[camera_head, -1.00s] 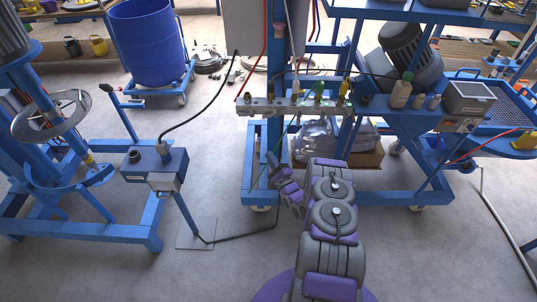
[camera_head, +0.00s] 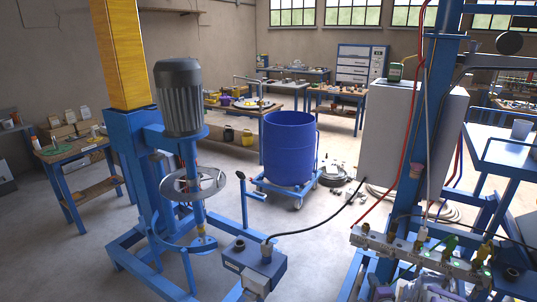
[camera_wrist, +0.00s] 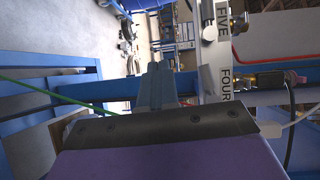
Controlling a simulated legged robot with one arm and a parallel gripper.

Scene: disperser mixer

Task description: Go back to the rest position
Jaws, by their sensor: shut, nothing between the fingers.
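My gripper (camera_wrist: 157,72) shows in the wrist view as grey fingers closed together beyond a dark plate and a purple body. Nothing is between the fingers. It is in front of the blue frame, to the left of a pale strip (camera_wrist: 212,65) with labels reading FIVE and FOUR. I cannot tell whether the fingers touch anything. In the head view only small grey and purple parts of my arm show at the bottom right, behind and below the valve manifold (camera_head: 405,250); the gripper itself cannot be made out there.
The mixer (camera_head: 180,100) stands at left, with a control box (camera_head: 253,268) on its right. A blue drum (camera_head: 289,148) sits on a wheeled dolly behind. A grey cabinet (camera_head: 405,135) and hoses are at right. Open floor lies between mixer and drum.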

